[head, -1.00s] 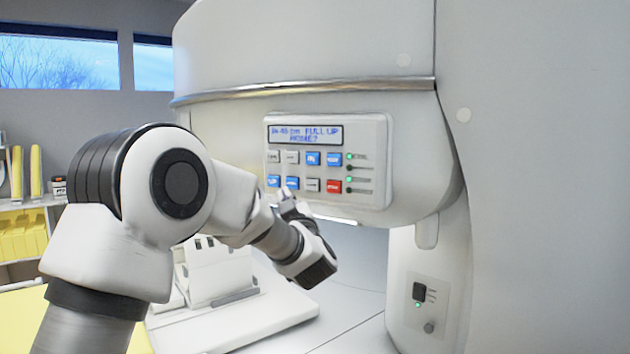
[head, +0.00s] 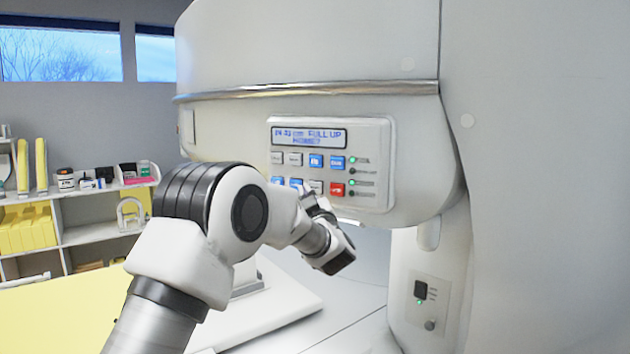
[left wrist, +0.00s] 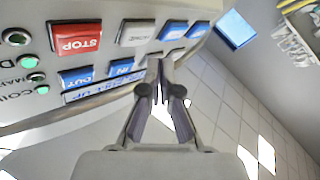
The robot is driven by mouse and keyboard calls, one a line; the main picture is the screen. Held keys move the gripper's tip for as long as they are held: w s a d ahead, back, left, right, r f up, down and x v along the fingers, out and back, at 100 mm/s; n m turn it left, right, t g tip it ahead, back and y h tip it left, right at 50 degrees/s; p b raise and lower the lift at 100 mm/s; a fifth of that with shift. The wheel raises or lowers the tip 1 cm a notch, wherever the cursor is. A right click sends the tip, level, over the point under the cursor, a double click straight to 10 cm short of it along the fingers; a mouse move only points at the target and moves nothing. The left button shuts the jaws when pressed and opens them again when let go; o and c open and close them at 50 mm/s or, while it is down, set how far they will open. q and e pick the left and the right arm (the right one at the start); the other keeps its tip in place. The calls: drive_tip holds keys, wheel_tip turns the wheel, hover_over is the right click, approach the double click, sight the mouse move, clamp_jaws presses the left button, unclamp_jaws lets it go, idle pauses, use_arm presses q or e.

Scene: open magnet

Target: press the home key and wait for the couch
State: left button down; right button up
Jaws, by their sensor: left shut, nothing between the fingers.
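The control panel (head: 376,140) is on the white magnet housing, with a lit display (head: 310,136) whose text includes "FULL UP". A grey key, seemingly lettered HOME (left wrist: 136,33), lies beside the red STOP key in the left wrist view; the grey key (head: 315,187) also shows in the head view's lower row. My left gripper (head: 311,194) is shut and empty, its tips just below that row. In the left wrist view its fingertips (left wrist: 159,60) are close to the grey key's edge; contact cannot be told. The white couch (head: 285,312) lies below, partly behind my arm. My right gripper is out of view.
The red STOP key (head: 337,189) adjoins the grey key, with blue keys on its other side. A small switch plate (head: 428,300) is on the lower housing. A shelf (head: 90,233) with yellow items stands at the far left.

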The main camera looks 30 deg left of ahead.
sight(316, 187)
use_arm(q)
drive_tip(key=shift+w+a, duration=0.1)
drive_tip(key=shift+w, duration=0.7)
drive_tip(key=shift+w, duration=0.1)
idle(0.8)
drive_tip(key=shift+w+p, duration=0.3)
